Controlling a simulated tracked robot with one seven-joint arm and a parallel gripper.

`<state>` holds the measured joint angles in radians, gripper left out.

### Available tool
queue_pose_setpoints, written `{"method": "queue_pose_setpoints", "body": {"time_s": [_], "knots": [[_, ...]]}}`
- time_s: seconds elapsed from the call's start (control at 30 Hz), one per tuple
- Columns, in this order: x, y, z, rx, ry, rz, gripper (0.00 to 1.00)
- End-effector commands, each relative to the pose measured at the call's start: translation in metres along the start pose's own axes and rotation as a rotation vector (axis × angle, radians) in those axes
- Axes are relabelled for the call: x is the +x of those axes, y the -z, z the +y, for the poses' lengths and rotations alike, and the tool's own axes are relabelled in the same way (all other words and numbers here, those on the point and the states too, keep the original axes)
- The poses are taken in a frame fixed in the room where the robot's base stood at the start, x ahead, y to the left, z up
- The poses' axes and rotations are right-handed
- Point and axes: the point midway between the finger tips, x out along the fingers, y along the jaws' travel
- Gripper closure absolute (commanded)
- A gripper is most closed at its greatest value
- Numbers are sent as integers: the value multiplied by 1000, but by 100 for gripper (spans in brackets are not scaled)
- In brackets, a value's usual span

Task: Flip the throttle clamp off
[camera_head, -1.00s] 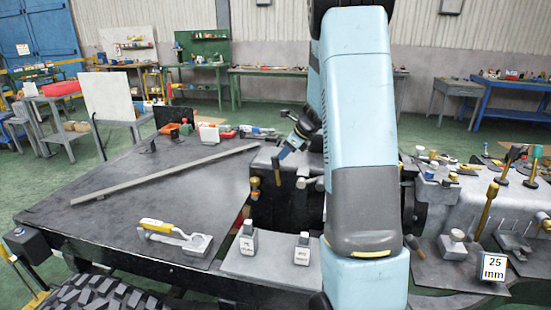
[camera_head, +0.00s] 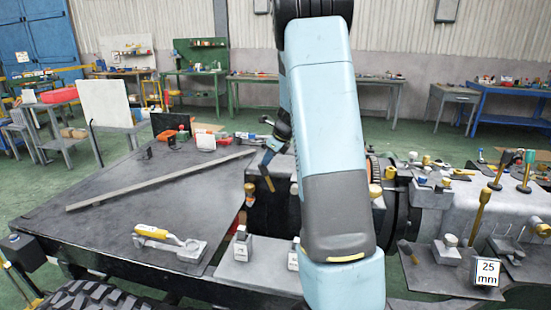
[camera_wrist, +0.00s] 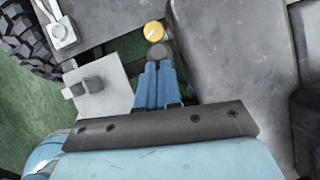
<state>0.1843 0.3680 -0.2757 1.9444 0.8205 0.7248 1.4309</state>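A toggle clamp with a yellow handle (camera_head: 151,232) lies on the dark deck at the front left, its handle low and nearly flat. I cannot tell for sure that it is the throttle clamp. Its pale base shows at the upper left of the wrist view (camera_wrist: 62,33). My gripper (camera_head: 269,172) points down behind the deck's right edge, to the right of and away from the clamp. In the wrist view its blue fingers (camera_wrist: 157,65) lie close together and look shut. A grey rounded shape sits at their tips; I cannot tell whether it is held.
A yellow-capped post (camera_wrist: 153,30) stands just beyond the fingertips. A pale plate (camera_wrist: 108,72) carries two small grey blocks. A long bar (camera_head: 150,183) lies across the deck. Upright tools and a "25 mm" sign (camera_head: 487,272) stand at the right. Part of the deck around the clamp is clear.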

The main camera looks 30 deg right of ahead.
Motion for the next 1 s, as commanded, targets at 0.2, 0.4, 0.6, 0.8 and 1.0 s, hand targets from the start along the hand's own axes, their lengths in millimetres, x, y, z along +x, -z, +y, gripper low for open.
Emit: {"method": "queue_pose_setpoints", "body": {"time_s": [0.2, 0.4, 0.6, 0.8, 1.0], "knots": [[2, -2, 3, -3, -8, 0, 100], [-17, -4, 1, -2, -4, -2, 100], [-53, -8, -3, -2, 0, -2, 100], [-81, -13, -5, 0, 1, -2, 100], [-94, -14, -6, 0, 1, -1, 100]]}}
